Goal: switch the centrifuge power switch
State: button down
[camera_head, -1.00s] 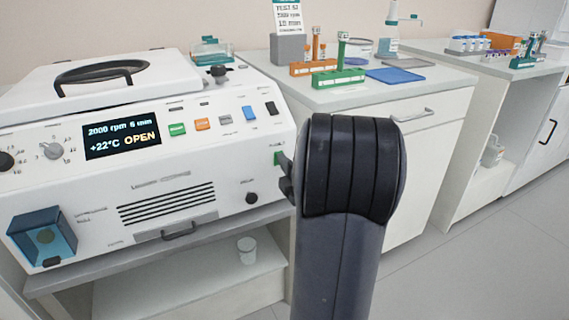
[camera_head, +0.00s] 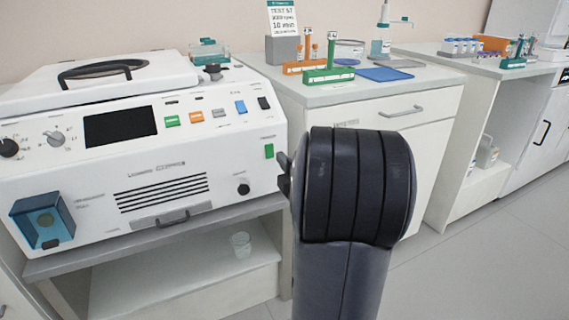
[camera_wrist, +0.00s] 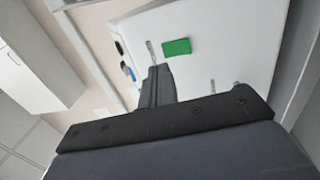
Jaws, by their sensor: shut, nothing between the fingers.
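The white centrifuge (camera_head: 75,177) stands on the bench at the left in the head view. Its display (camera_head: 120,127) is dark. The green power switch (camera_head: 268,151) sits at the right of its front panel and also shows in the wrist view (camera_wrist: 177,46). My gripper (camera_head: 284,174) is shut and empty, just right of and slightly below the switch, with a visible gap to it. In the wrist view, the shut fingers (camera_wrist: 158,75) point toward the panel, below and left of the switch. My arm hides part of the gripper in the head view.
A black knob (camera_head: 244,189) is on the panel below the switch. Several coloured buttons (camera_head: 196,117) run along the panel's upper right. Tube racks (camera_head: 327,75) stand on the bench at the right.

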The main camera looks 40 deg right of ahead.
jog(key=s+a+r+p, duration=0.1)
jog(key=s+a, duration=0.1)
jog(key=s, duration=0.6)
jog(key=shift+s, duration=0.15)
